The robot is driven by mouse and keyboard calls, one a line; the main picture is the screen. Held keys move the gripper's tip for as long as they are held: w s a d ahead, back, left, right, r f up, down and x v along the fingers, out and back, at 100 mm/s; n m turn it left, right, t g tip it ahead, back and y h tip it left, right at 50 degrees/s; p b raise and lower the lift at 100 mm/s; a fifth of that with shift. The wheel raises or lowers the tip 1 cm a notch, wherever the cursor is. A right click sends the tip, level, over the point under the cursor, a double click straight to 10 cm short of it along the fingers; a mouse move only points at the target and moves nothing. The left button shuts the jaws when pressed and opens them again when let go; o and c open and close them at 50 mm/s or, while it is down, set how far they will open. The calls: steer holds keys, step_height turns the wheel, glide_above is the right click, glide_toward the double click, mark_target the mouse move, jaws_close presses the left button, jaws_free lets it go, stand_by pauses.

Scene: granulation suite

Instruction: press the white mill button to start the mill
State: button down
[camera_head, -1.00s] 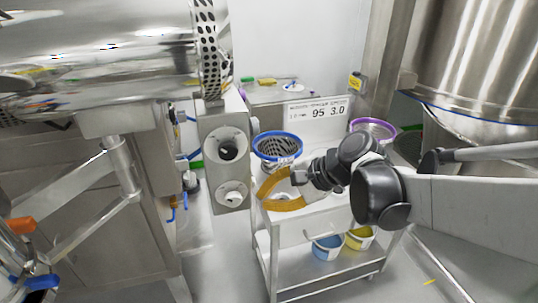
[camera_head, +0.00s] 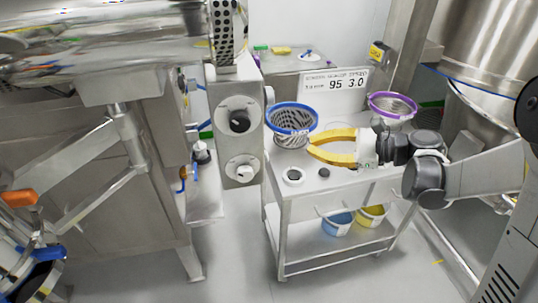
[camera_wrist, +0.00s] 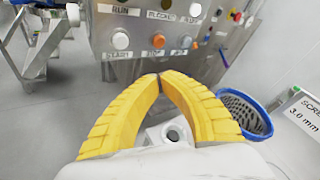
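In the wrist view, a steel control panel (camera_wrist: 103,25) stands ahead of my gripper, with two rows of buttons and lamps. A white button (camera_wrist: 120,40) sits at the left of its lower row, above a label that seems to read START. An orange-red button (camera_wrist: 157,40) is to its right. My gripper (camera_wrist: 160,77) has two curved yellow fingers with tips together and nothing between them. The tips are apart from the panel and below the buttons. In the head view my gripper (camera_head: 311,147) is above the trolley, pointing left; the panel's buttons are not visible there.
A steel trolley (camera_head: 345,185) holds a blue-rimmed screen basket (camera_head: 292,120), close to my fingers, and a purple-rimmed one (camera_head: 392,106). A sign (camera_head: 335,90) reads 95 3.0. A steel housing with round ports (camera_head: 240,160) stands left. Floor is clear between.

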steer(key=s+a, duration=0.2)
steer(key=a, duration=0.6)
steer(key=shift+s+a, duration=0.2)
stand_by(1.3)
steer(key=shift+s+a, duration=0.1)
steer(key=shift+a, duration=0.3)
